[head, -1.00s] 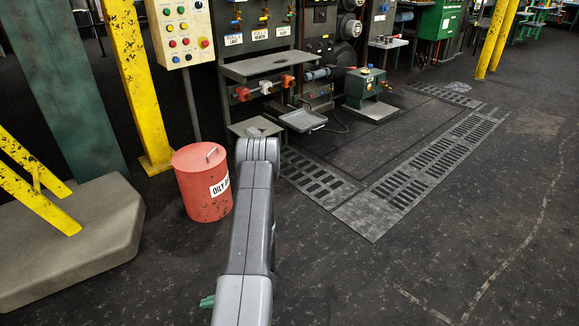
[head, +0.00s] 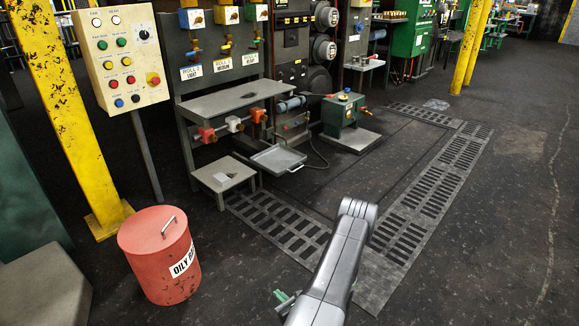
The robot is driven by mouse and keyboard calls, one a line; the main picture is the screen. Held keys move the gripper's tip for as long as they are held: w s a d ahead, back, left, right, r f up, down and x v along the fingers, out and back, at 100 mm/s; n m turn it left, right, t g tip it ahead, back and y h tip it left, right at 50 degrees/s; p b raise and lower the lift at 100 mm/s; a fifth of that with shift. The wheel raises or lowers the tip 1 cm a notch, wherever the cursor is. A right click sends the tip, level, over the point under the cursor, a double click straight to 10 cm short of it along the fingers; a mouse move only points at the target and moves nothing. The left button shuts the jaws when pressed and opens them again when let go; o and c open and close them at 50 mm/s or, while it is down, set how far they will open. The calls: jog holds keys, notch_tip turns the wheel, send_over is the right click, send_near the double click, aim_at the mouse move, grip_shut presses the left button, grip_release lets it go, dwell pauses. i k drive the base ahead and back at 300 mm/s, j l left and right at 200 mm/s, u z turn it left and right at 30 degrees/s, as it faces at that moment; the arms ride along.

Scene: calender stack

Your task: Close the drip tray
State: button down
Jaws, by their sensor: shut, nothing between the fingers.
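The drip tray (head: 278,158) is a shallow grey tray with a raised rim. It sticks out low at the front of the machine, right of a small grey step, and looks pulled out. My arm rises from the bottom edge, right of centre, and bends at the top. Green tips beside the arm look like the end of my gripper (head: 281,296); the rest of it is hidden behind the arm. My gripper is shut and empty, well in front of the tray and touching nothing that I can see.
A red oily-rag bin (head: 160,255) stands at the left front. A small grey step (head: 224,174) is left of the tray. A green pump unit (head: 345,115) on a plate stands to the right. Floor grating (head: 275,220) lies before the machine; the floor at right is clear.

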aim_at(277, 159)
jog(key=i+l, duration=0.1)
jog(key=i, duration=1)
jog(key=i+l, duration=0.1)
jog(key=i, duration=1)
jog(key=i+l+u, duration=0.15)
jog(key=i, duration=0.35)
jog(key=i+l+u, duration=0.15)
jog(key=i, duration=0.3)
